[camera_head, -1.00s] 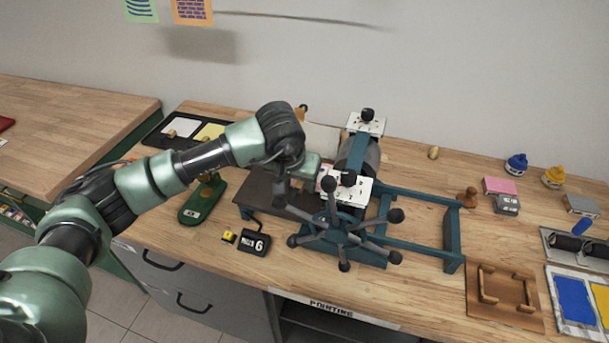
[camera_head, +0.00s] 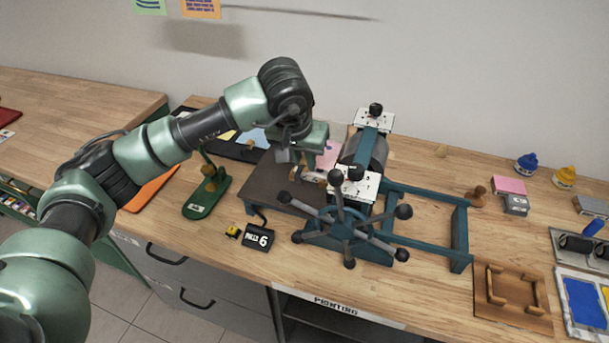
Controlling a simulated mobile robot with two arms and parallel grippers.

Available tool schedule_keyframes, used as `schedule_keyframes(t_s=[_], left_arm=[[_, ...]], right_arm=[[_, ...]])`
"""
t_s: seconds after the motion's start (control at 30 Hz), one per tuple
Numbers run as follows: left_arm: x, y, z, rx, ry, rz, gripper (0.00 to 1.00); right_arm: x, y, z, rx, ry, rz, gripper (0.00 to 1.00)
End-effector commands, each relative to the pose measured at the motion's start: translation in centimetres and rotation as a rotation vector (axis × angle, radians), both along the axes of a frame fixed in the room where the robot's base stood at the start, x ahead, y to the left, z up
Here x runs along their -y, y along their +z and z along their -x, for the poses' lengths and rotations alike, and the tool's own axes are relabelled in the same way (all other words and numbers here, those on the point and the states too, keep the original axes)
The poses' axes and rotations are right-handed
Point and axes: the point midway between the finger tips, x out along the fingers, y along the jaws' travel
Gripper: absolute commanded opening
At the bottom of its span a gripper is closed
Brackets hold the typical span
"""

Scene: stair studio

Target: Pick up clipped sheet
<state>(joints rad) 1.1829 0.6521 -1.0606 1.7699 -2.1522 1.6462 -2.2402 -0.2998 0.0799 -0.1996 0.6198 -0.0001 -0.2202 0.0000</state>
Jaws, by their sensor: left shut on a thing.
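My left gripper (camera_head: 313,172) is above the right end of the dark press bed (camera_head: 262,188), just left of the press roller. It is shut on the clipped sheet (camera_head: 329,158), a pale pink sheet that shows beside and behind the fingers. The gripper and wrist hide much of the sheet, and its clip cannot be made out clearly. My right gripper is out of view.
The teal press has a grey roller (camera_head: 378,150) and a spoked hand wheel (camera_head: 345,222) close to my gripper. A green stand (camera_head: 207,196) and a counter reading 6 (camera_head: 258,237) stand near the bed. A wooden frame (camera_head: 512,297) lies at right.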

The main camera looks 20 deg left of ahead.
Motion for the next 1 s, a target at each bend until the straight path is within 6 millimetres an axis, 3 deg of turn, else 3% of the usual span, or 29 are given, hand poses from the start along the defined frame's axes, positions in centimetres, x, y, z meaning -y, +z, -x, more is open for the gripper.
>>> schedule_keyframes(t_s=[0.4, 0.67, 1.0], left_arm=[[0.1, 10.7, -0.1, 0.005, 0.001, 0.001, 0.0], [0.1, 14.1, 0.0, 0.0, 0.0, 0.0, 0.0], [0.0, 17.2, 0.0, 0.001, 0.0, 0.0, 0.0]], right_arm=[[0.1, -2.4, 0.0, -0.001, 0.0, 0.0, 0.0], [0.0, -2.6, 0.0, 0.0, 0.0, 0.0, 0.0], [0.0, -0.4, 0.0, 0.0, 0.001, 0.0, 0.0]])
